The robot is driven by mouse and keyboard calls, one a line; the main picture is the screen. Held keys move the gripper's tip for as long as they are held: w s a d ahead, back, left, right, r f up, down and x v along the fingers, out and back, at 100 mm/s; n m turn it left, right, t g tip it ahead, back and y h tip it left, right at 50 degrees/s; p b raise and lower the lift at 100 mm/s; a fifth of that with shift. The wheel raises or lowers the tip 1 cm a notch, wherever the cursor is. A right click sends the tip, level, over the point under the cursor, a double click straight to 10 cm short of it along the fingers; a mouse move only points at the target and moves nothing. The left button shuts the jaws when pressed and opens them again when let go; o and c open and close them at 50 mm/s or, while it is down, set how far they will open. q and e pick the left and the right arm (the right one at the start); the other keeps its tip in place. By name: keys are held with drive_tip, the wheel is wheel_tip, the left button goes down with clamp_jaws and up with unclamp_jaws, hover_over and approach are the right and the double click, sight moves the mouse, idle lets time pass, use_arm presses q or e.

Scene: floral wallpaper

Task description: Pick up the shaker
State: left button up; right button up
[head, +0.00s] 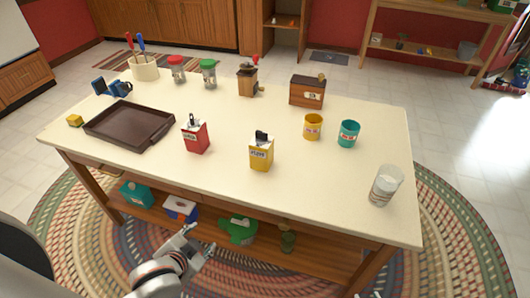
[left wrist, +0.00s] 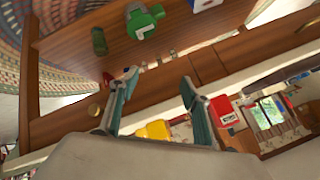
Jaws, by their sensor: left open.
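Two shaker-like jars stand upright at the back of the table: a red-lidded jar (head: 177,72) and a green-lidded jar (head: 209,76). A clear and white glass container (head: 384,187) stands at the front right corner. I cannot tell which one is meant by the shaker. My left gripper (head: 201,240) is open and empty in front of the table, below the tabletop edge and far from all three. In the left wrist view, its two fingers (left wrist: 158,78) are spread apart in front of the table's lower part. My right gripper is not in view.
The cream tabletop (head: 225,120) also holds a brown tray (head: 130,126), a red carton (head: 196,137), a yellow carton (head: 261,154), a yellow cup (head: 313,127), a teal cup (head: 350,133), a grinder (head: 247,80) and a wooden box (head: 307,92). The lower shelf holds a green object (head: 239,231).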

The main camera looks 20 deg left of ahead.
sight(261, 135)
use_arm(q)
drive_tip(key=w+r+n+t, duration=0.1)
drive_tip(key=w+r, duration=0.2)
drive_tip(key=w, duration=0.2)
drive_tip(key=w+d+r+n+t+p, duration=0.1)
drive_tip(key=w+r+n+t, duration=0.1)
drive_tip(key=w+r, duration=0.2)
drive_tip(key=w+r+n+t, duration=0.1)
drive_tip(key=w+r+t, duration=0.1)
drive_tip(key=w+r, duration=0.2)
drive_tip(key=shift+w+d+r, duration=0.15)
drive_tip(key=shift+w, duration=0.6)
drive_tip(key=shift+w+d+r, duration=0.1)
drive_tip(key=shift+w+d, duration=0.05)
drive_tip(key=shift+w, duration=0.55)
drive_tip(key=w+d+r+t, duration=0.1)
drive_tip(key=w+d, duration=0.1)
drive_tip(key=w, duration=0.2)
drive_tip(key=w+d+r+n+t+h, duration=0.1)
drive_tip(key=w+d+r, duration=0.1)
drive_tip(key=w, duration=0.3)
drive_tip(key=w+d+r+t+h, duration=0.1)
drive_tip(key=w+d+r+t, duration=0.1)
drive_tip(key=w, duration=0.3)
drive_tip(key=shift+w+d+n, duration=0.2)
drive_tip(key=shift+d+n, duration=0.2)
drive_tip(key=shift+d, duration=0.5)
drive_tip(key=shift+c, duration=0.3)
clamp_jaws()
